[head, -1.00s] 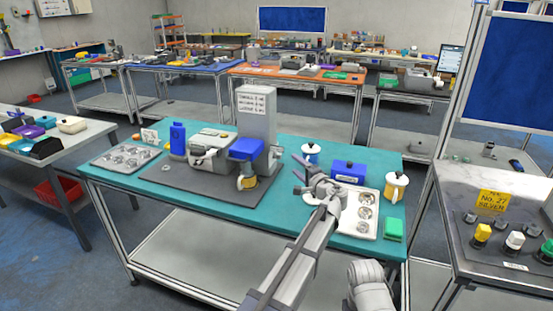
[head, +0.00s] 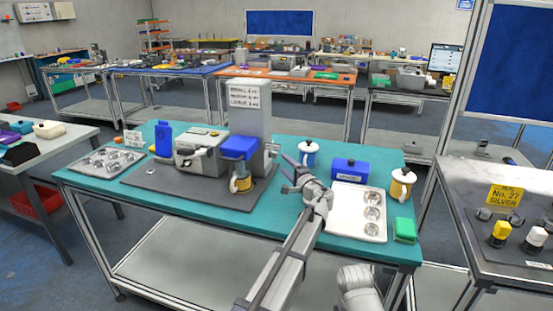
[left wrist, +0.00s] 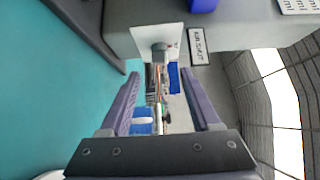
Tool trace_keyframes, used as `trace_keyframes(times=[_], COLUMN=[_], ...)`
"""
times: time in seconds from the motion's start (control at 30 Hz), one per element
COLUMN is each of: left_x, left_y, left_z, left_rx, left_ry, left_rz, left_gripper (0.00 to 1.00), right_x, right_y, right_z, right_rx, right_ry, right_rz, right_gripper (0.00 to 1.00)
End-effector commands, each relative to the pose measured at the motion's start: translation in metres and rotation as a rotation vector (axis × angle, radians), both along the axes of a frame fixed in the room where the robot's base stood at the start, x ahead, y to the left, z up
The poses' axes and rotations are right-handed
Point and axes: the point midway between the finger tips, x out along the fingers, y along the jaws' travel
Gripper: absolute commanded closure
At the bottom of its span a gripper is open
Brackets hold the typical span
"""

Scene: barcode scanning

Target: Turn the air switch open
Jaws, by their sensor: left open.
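The air switch shows in the left wrist view as a grey knob (left wrist: 160,50) on a white plate (left wrist: 146,39) at the side of a grey housing. A small label (left wrist: 196,46) sits beside it. The knob's exact setting is too small to tell. In the head view the switch area is at the right side of the grey tower (head: 252,112). My left gripper (head: 296,162) is open and empty, to the right of the tower above the teal table. In the left wrist view its fingers (left wrist: 159,76) point toward the knob, which appears between them and apart from them.
The teal table (head: 250,224) carries a grey machine (head: 200,150), a blue-topped unit (head: 240,147), a blue bottle (head: 163,138), a left tray (head: 106,160) and a right tray (head: 345,224). A white mug (head: 309,153), blue box (head: 350,170), yellow mug (head: 401,184) and green block (head: 405,230) stand right.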

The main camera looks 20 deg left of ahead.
Motion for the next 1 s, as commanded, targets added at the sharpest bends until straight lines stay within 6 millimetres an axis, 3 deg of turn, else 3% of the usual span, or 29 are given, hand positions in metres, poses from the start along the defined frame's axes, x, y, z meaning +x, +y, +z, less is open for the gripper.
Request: trace_keyframes(times=[0.43,0.77,1.0], left_x=[0.047,0.052,0.052], left_y=[0.043,0.048,0.048], left_z=[0.0,0.0,0.0], left_rx=[0.0,0.0,0.0], left_ry=[0.0,0.0,0.0], left_rz=[0.002,0.0,0.0], left_gripper=[0.36,0.36,0.61], right_x=[0.0,0.0,0.0], right_y=[0.0,0.0,0.0], right_z=[0.0,0.0,0.0], right_rx=[0.0,0.0,0.0], right_ry=[0.0,0.0,0.0], right_rz=[0.0,0.0,0.0], right_gripper=[0.5,0.5,0.5])
